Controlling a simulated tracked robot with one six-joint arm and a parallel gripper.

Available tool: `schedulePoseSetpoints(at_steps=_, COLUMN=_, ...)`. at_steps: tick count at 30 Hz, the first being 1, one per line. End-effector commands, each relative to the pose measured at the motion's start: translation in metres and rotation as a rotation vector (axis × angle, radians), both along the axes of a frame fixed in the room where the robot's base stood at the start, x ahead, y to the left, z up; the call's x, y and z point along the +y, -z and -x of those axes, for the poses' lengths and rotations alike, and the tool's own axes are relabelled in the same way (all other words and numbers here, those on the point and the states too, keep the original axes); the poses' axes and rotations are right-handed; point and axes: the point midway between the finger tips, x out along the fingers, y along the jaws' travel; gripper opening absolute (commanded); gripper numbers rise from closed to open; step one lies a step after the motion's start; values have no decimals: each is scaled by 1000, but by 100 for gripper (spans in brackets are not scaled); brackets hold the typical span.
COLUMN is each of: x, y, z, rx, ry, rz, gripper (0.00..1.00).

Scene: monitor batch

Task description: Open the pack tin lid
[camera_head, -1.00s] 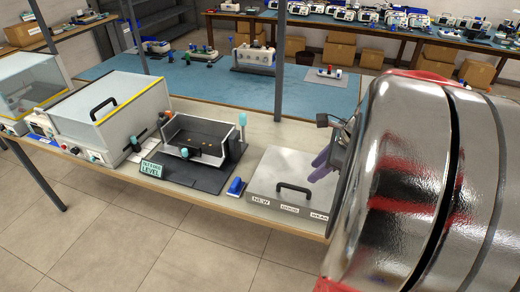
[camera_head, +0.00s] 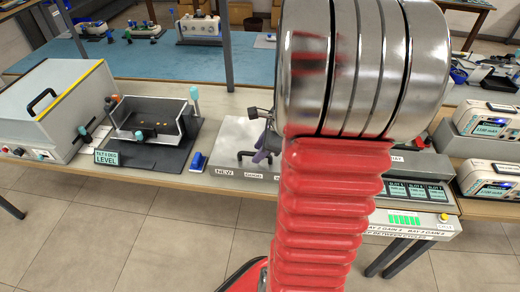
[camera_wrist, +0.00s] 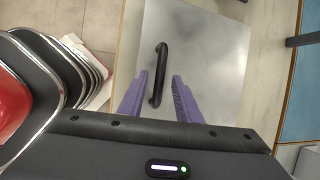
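The pack tin (camera_head: 232,132) is a flat grey metal box on the bench, with its lid down. A black bar handle (camera_head: 241,156) is on the lid, and white labels such as NEW run along the front edge. My gripper (camera_wrist: 159,76) is open, with two purple fingers. In the wrist view the handle (camera_wrist: 157,88) lies between the fingers, nearer the left one, with gaps showing. In the head view the fingers (camera_head: 263,151) are just right of the handle. My arm hides the tin's right part. Contact with the handle cannot be told.
Left of the tin are a small blue block (camera_head: 198,162), a dark open tray (camera_head: 145,117) with a LEVEL sign (camera_head: 107,157), and a lidded grey box (camera_head: 55,105). Right of my arm are a panel with green displays (camera_head: 415,192) and meter units (camera_head: 490,180). Floor in front is clear.

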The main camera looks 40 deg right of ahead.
Motion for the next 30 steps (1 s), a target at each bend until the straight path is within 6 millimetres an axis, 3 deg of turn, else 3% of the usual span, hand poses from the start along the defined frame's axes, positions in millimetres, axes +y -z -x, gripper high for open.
schedulePoseSetpoints(at_steps=5, x=0, y=0, z=0, rx=0, ry=0, rz=0, gripper=31)
schedulePoseSetpoints(at_steps=18, x=0, y=0, z=0, rx=0, ry=1, rz=0, gripper=0)
schedulePoseSetpoints(at_steps=30, x=-1, y=0, z=0, rx=-1, ry=1, rz=0, gripper=0)
